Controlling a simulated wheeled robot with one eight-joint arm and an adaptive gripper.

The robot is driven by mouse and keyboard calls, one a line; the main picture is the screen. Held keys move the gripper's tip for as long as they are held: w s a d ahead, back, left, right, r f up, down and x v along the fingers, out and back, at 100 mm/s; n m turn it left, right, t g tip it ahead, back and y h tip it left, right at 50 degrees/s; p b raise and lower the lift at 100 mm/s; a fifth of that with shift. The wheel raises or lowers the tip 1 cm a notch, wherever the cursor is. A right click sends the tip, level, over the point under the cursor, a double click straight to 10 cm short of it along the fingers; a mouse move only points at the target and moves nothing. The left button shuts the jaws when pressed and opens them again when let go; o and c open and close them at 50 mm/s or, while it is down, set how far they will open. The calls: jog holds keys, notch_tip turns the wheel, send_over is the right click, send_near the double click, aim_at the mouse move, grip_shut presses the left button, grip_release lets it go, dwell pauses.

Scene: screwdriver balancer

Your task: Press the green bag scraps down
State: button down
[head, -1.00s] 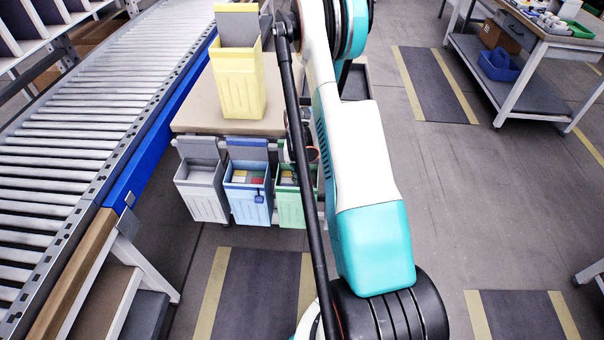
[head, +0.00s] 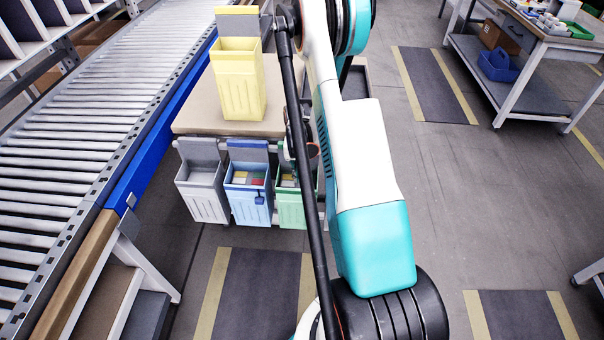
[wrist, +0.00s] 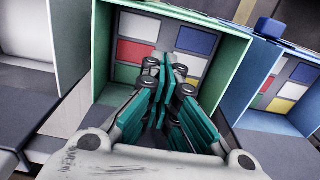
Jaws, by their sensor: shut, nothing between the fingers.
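The green bag (head: 291,212) hangs at the right of a row of bags in the head view, partly hidden by my arm. In the wrist view its green wall (wrist: 225,75) frames flat scraps in white, red, blue, yellow and green. My gripper (wrist: 165,62) is shut and empty, pointing into the mouth of the green bag over the scraps (wrist: 135,50). The fingers hide the middle of the scraps, and I cannot tell whether the tips touch them.
The blue bag (head: 248,205) hangs beside the green one, with the grey bag (head: 205,203) further left. A yellow bin (head: 238,85) stands on the tan tabletop (head: 190,115) above. A roller conveyor (head: 90,130) runs along the left. The floor at right is mostly open.

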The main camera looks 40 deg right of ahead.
notch_tip(320, 180, up, 6)
jog(key=p, duration=0.2)
jog(key=shift+r+p, duration=0.15)
jog(key=shift+p, duration=0.25)
jog(key=shift+r, duration=0.1)
